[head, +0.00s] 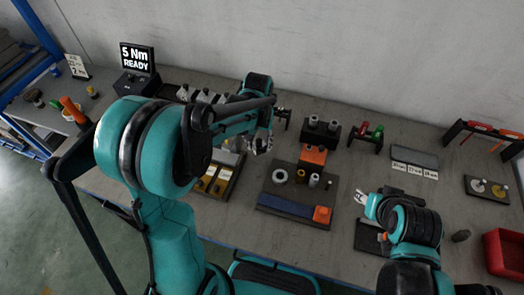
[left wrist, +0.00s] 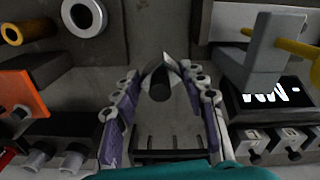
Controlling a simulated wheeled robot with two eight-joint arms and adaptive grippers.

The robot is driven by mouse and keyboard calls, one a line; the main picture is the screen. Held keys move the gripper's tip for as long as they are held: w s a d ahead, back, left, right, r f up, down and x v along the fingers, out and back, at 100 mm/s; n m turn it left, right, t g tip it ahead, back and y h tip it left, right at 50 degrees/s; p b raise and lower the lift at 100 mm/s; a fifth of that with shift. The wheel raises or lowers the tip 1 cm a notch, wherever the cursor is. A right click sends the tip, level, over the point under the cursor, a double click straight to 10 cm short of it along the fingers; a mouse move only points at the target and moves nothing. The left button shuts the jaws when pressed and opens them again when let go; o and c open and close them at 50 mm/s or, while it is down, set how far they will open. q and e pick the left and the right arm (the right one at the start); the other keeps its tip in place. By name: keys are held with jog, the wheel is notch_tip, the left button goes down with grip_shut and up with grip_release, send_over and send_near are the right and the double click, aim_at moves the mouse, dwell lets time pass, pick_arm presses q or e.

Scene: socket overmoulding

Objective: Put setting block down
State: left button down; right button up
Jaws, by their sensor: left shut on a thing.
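My left gripper (head: 262,147) hangs over the bench, between the tray with yellow pieces and the dark mat. In the left wrist view its two purple-padded fingers (left wrist: 162,75) close in on a small dark piece (left wrist: 160,84) at their tips. I take this piece for the setting block; its full shape is hidden by the fingertips. In the head view the piece cannot be made out. My right gripper (head: 362,199) is low over the right part of the bench, beside a dark plate; its finger gap is too small to read.
The dark mat (head: 264,188) holds a ring, small cylinders, a blue strip and an orange block (head: 322,214). The tray (head: 230,160) with yellow pieces is left of it. Black-topped fixtures (head: 320,132) stand behind. A red bin (head: 505,250) is at far right. A display reads "5 Nm READY" (head: 136,57).

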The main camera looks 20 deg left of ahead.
aim_at(259, 150)
pick_arm(q)
jog(key=shift+f+b, duration=0.7)
jog(key=shift+f, duration=1.2)
jog(key=shift+f, duration=0.2)
jog(key=c, duration=0.9)
grip_release()
jog(key=shift+o, duration=0.2)
jog(key=shift+r, duration=0.1)
jog(key=shift+r, duration=0.1)
